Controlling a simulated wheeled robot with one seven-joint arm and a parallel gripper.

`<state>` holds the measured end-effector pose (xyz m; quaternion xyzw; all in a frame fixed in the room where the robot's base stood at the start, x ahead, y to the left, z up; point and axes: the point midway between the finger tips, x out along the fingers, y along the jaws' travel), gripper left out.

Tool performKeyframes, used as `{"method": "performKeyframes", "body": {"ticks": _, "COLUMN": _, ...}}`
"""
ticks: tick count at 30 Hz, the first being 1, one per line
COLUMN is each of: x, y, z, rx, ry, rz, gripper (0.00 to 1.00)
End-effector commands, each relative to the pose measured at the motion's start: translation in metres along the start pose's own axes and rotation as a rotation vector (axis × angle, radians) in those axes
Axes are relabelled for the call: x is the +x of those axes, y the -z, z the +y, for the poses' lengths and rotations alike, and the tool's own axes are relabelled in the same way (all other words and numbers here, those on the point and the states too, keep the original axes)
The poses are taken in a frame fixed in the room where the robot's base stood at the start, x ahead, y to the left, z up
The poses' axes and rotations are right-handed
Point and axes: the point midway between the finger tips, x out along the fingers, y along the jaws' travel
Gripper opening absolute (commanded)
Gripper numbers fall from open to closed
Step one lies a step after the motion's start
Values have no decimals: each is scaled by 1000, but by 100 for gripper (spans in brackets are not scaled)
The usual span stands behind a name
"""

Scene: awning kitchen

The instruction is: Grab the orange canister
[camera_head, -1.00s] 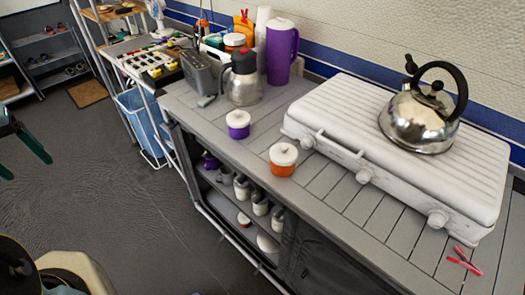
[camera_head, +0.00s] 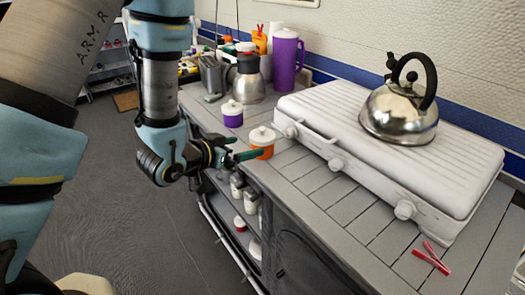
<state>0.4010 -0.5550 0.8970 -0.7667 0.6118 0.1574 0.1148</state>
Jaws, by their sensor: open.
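The orange canister (camera_head: 262,148) has a white lid and stands upright on the grey slatted counter, near its front edge and left of the white stove. My gripper (camera_head: 243,149) comes in from the left at the counter's front edge. Its green fingers are open and close to the canister. One finger overlaps the canister's lower front in the picture. I cannot tell whether the fingers touch it or how far they reach around it.
A purple canister (camera_head: 232,114) with a white lid stands behind and left. The white stove (camera_head: 390,160) holds a steel kettle (camera_head: 400,110). A steel jug (camera_head: 250,80) and purple pitcher (camera_head: 287,62) stand farther back. Red tongs (camera_head: 432,259) lie at the front right.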

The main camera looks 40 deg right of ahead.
Motion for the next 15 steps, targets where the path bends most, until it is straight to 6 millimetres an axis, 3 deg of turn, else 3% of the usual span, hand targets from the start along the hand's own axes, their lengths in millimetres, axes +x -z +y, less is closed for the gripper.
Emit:
{"method": "performKeyframes", "body": {"ticks": 6, "x": 33, "y": 2, "z": 0, "rx": 2, "ry": -1, "rz": -1, "gripper": 100}}
{"method": "performKeyframes", "body": {"ticks": 15, "x": 57, "y": 4, "z": 0, "rx": 1, "ry": 0, "rz": -2, "gripper": 100}}
